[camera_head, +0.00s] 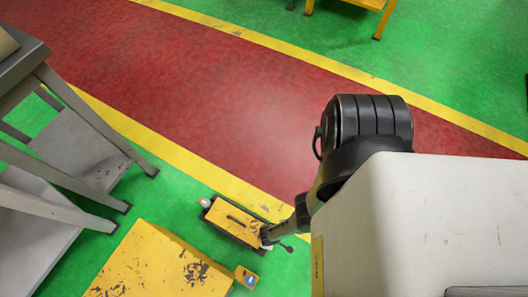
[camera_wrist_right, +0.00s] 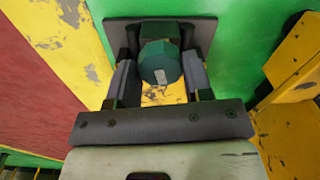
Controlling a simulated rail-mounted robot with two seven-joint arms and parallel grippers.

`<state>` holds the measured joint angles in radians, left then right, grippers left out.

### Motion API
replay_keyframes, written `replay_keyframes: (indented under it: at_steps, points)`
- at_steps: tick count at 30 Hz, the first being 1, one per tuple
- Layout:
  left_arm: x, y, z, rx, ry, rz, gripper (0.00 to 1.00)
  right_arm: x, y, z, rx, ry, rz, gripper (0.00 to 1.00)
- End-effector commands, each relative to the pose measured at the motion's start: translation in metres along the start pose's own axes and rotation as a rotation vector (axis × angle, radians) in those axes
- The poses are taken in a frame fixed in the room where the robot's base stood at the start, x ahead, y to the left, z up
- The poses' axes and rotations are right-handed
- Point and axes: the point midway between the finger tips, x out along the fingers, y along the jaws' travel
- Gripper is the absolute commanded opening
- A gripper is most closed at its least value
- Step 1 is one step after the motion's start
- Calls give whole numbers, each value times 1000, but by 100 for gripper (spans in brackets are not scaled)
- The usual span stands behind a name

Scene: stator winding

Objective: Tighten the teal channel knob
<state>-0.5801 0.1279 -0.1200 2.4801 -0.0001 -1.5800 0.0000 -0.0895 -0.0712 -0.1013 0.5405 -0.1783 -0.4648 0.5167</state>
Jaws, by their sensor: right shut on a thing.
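The teal channel knob (camera_wrist_right: 160,62) shows in the right wrist view as a dark green faceted knob with a small pale label on its face. My right gripper (camera_wrist_right: 159,78) has one grey finger on each side of it and is shut on it. In the head view my right gripper (camera_head: 268,236) is low over the right end of a small yellow unit (camera_head: 231,219) on the floor; the knob itself cannot be made out there. My left gripper is in neither view.
A worn yellow block (camera_head: 150,268) stands left of the small unit, with a small yellow box with a blue mark (camera_head: 246,277) beside it. A grey metal table (camera_head: 85,150) stands at the left. The red floor lane (camera_head: 200,80) beyond is clear.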

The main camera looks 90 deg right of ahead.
Motion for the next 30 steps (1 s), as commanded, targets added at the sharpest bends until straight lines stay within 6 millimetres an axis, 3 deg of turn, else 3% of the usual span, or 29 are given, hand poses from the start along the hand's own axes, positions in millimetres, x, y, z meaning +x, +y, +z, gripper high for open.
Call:
replay_keyframes:
  at_steps: [23, 24, 30]
  points:
    - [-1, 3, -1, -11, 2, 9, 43, -1, -1, -1, 87, 1, -2, 22]
    - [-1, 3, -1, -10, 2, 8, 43, -1, -1, -1, 86, 1, -2, 49]
    - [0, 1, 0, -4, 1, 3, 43, -1, -1, 0, 86, 1, -1, 68]
